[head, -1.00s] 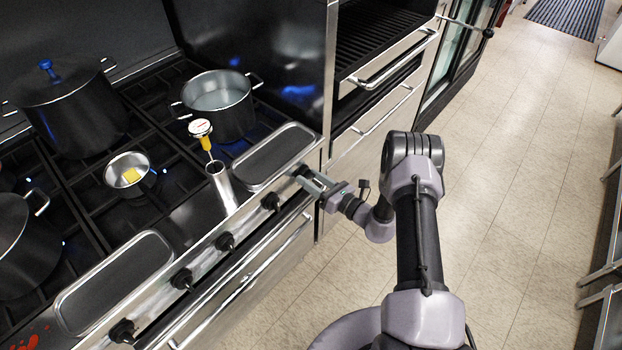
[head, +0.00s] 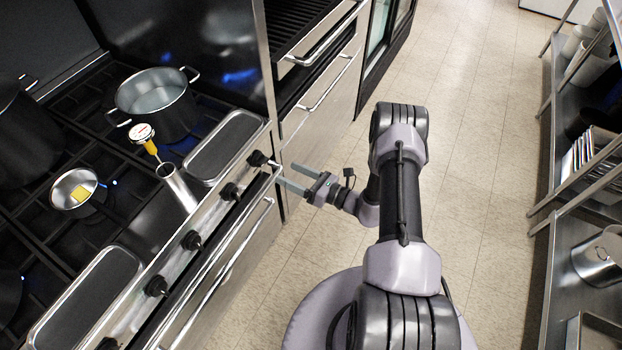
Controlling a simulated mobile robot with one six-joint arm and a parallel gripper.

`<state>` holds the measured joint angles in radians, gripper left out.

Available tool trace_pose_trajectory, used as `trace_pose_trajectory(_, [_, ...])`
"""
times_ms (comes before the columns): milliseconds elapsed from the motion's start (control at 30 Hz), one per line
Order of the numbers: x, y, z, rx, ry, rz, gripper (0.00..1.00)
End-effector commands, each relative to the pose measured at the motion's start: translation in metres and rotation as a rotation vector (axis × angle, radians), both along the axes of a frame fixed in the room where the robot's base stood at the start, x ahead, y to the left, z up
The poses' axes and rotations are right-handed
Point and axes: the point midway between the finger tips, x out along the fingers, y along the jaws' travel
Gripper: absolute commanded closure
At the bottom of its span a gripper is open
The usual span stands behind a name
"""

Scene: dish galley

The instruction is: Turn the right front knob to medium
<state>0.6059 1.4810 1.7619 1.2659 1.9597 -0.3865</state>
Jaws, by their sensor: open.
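The stove's front panel (head: 212,212) carries a row of black knobs. The rightmost knob (head: 257,159) is at the panel's far right end, with a short lighter piece showing on its right side. Its setting cannot be read. My gripper (head: 285,174) is open and empty, in front of the panel and just right of this knob. Its two fingers point toward the panel, and a gap shows between them and the knob. Another black knob (head: 229,192) is the neighbour to the left.
An oven handle (head: 232,262) runs below the knobs. A shelf rack (head: 548,215) stands at right. The tiled floor between is clear.

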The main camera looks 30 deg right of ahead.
Motion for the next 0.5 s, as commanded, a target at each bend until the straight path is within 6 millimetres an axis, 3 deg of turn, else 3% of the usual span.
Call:
trace_pose_trajectory(200, [-0.047,-0.036,0.001,0.001,0.001,-0.004,0.32])
trace_pose_trajectory(500, [-0.065,-0.047,0.000,-0.001,-0.001,0.001,0.32])
